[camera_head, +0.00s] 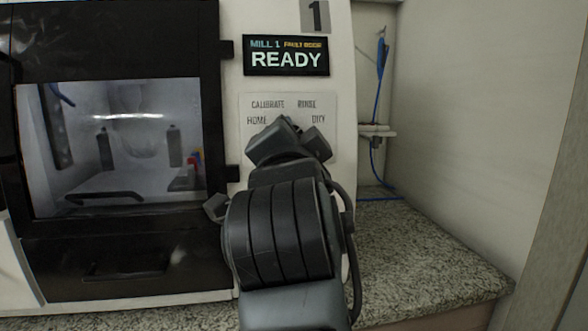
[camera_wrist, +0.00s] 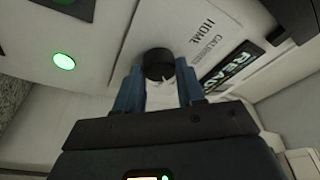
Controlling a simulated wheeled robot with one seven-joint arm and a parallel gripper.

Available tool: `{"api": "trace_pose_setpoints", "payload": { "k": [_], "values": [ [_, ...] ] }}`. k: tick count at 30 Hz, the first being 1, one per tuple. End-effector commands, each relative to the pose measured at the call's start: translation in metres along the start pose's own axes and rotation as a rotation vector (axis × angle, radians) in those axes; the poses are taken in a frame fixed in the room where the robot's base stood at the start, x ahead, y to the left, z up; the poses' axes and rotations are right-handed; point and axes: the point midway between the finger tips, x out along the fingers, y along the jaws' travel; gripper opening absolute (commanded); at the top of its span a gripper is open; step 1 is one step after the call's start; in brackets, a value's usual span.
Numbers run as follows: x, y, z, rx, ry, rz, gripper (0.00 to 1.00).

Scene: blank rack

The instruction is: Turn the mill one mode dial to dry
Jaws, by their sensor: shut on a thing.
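The mode dial (camera_wrist: 157,58) is a round black knob on the white panel of mill one. My gripper (camera_wrist: 159,70) has its two blue fingers on either side of the dial and is shut on it. In the head view my wrist and arm cover the dial. The label plate (camera_head: 286,104) reads HOME, CALIBRATE, RINSE and DRY, with DRY at the right. The dial's pointer is hidden, so I cannot tell which mode it faces. The display (camera_head: 286,56) above reads MILL 1 and READY.
The mill's black-framed door (camera_head: 120,240) with a window is closed at the left. A lit green button (camera_wrist: 64,61) is on the panel in the wrist view. A speckled counter (camera_head: 425,258) and an open recess with a blue cable (camera_head: 376,95) are at the right.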

Motion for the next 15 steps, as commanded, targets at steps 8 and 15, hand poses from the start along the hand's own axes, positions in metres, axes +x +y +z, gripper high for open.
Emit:
{"api": "trace_pose_setpoints", "payload": {
  "k": [8, 15],
  "values": [
    [-0.0002, -0.0001, 0.0035, 0.182, 0.013, 0.061, 0.08],
    [0.0003, -0.0015, 0.0022, 0.272, 0.021, 0.093, 0.08]
  ]
}}
